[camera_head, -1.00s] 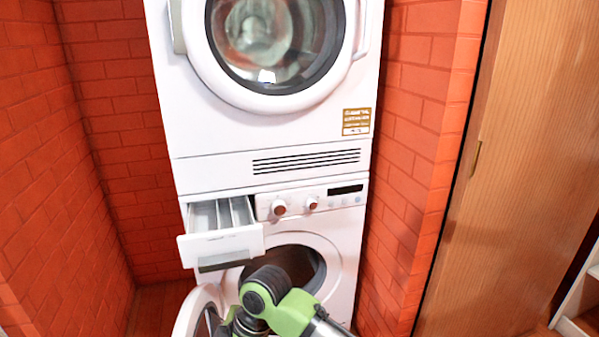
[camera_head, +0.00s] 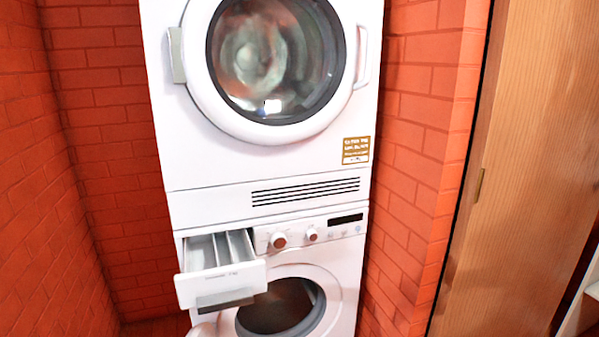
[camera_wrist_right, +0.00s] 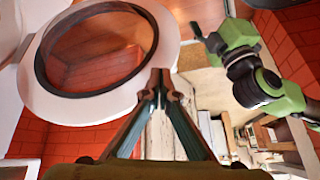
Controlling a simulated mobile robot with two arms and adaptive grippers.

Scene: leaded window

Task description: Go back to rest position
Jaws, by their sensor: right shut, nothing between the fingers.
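My right gripper (camera_wrist_right: 160,76) shows in the right wrist view, its fingertips together and nothing between them. A round white-rimmed door (camera_wrist_right: 172,30) with dark-edged glass is just beyond and left of the fingertips; I cannot tell whether they touch it. A green and black arm of mine (camera_wrist_right: 250,75) is at the right of that view; the dark piece at its end may be my left gripper, but its fingers are unclear. No gripper shows in the head view.
A white washer (camera_head: 345,255) has its detergent drawer (camera_head: 220,287) pulled out and its round opening (camera_head: 280,306) uncovered. A dryer (camera_head: 190,150) with a shut round door is stacked on top. Brick walls (camera_head: 110,150) flank them; a wooden cabinet (camera_head: 520,160) stands right.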

